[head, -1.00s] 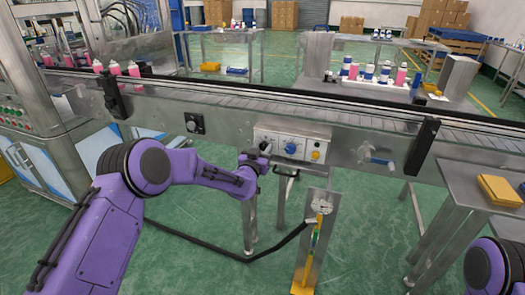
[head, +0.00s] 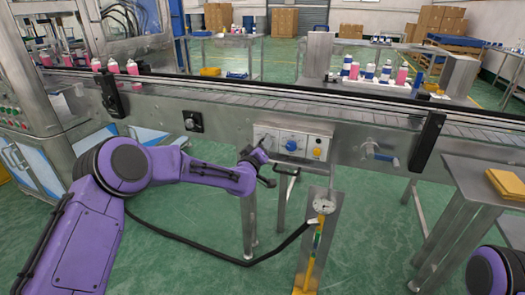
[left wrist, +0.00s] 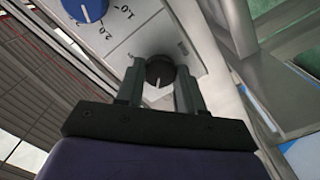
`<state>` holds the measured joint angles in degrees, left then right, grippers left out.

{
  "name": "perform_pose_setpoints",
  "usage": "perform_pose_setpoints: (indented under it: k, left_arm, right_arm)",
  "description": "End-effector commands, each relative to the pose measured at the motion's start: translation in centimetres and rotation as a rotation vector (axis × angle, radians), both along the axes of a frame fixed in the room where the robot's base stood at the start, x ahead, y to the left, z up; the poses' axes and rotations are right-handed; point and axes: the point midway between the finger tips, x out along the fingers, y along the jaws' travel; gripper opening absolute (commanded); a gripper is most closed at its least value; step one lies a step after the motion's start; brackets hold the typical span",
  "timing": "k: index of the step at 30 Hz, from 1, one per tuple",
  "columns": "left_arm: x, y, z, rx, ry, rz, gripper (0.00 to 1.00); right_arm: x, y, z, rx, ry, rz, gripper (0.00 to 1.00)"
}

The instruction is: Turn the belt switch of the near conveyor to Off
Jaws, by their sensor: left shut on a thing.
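The near conveyor (head: 362,130) runs across the head view with a white control panel (head: 310,136) on its front side. My left gripper (head: 266,162) is at the panel's left end. In the left wrist view, a round black knob (left wrist: 160,70) with a white pointer line sits between the two fingers of my left gripper (left wrist: 158,88), which is shut on it. The pointer line runs toward the bottom of that picture. The knob is hard to make out behind the gripper in the head view; its position labels are not readable. My right gripper is out of view.
A blue dial (head: 291,145) and a yellow button (head: 317,153) are on the same panel. Another black knob (head: 193,121) is farther left. A gauge stand (head: 318,235) stands below the panel.

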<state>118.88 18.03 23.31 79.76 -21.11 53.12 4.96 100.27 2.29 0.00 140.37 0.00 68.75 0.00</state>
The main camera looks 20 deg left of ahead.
Motion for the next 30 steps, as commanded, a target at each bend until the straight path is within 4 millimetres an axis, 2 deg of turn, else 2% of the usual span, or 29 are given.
perform_pose_setpoints:
  k: [9,25,26,27,28,30]
  left_arm:
    - [-0.01,0.02,-0.08,-0.116,0.005,0.001,0.07]
    - [-0.01,0.02,-0.03,-0.138,0.005,0.001,0.07]
    - [-0.01,0.03,-0.03,-0.138,0.005,0.001,0.44]
    - [-0.01,0.02,-0.02,-0.138,0.005,0.001,0.57]
    - [-0.01,0.02,-0.03,-0.138,0.005,0.001,0.63]
    - [-0.01,0.02,-0.03,-0.137,0.005,0.001,0.63]
  right_arm:
    - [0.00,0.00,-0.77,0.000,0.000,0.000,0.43]
    - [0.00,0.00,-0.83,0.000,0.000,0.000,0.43]
    - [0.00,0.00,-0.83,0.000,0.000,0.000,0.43]
    - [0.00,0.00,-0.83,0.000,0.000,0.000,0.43]
    - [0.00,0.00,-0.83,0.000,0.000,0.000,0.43]
    - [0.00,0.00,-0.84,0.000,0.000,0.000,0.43]
